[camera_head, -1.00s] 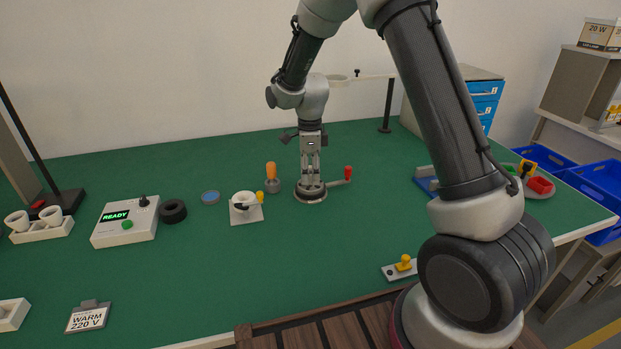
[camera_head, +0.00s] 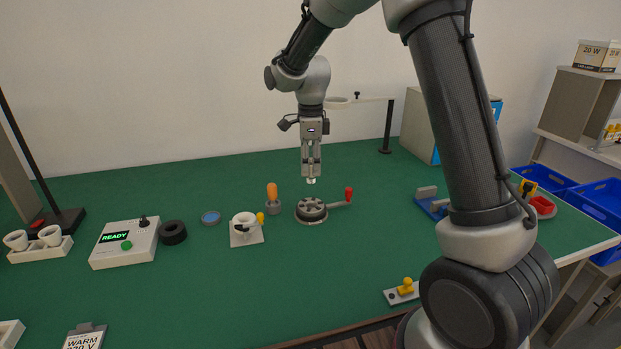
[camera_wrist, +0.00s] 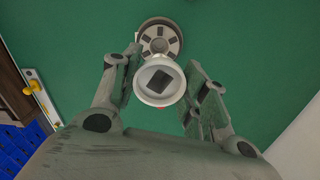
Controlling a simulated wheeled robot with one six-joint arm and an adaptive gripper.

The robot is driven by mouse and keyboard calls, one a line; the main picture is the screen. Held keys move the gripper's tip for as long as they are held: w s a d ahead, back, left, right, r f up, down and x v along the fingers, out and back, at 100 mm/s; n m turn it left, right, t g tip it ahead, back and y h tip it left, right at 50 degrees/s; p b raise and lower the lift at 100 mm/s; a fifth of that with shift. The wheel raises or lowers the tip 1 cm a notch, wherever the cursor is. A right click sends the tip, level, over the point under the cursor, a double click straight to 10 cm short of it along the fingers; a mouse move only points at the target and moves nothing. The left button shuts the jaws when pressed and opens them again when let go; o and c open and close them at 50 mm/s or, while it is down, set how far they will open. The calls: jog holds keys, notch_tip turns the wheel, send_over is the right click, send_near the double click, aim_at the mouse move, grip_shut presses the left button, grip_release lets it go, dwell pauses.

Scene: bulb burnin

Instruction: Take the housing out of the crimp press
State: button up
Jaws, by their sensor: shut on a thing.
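The crimp press (camera_head: 311,209) is a round grey base with a dark slotted top and a red-knobbed lever (camera_head: 348,193) pointing right. My gripper (camera_head: 311,172) is above it in the head view, pointing down. It is shut on the housing (camera_wrist: 159,80), a white round cup with a dark square in its middle. In the head view only the housing's small white lower end (camera_head: 311,181) shows below the fingertips, clear of the press. In the wrist view the press (camera_wrist: 160,38) lies beyond the housing, its top ring partly visible and empty-looking.
Left of the press stand an orange-handled tool (camera_head: 272,197), a white fixture with a cup (camera_head: 245,229), a blue disc (camera_head: 210,217), a black ring (camera_head: 173,232) and a box reading READY (camera_head: 125,243). A post with an arm (camera_head: 387,125) stands behind right.

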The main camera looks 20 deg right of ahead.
jog(key=shift+r, duration=2.45)
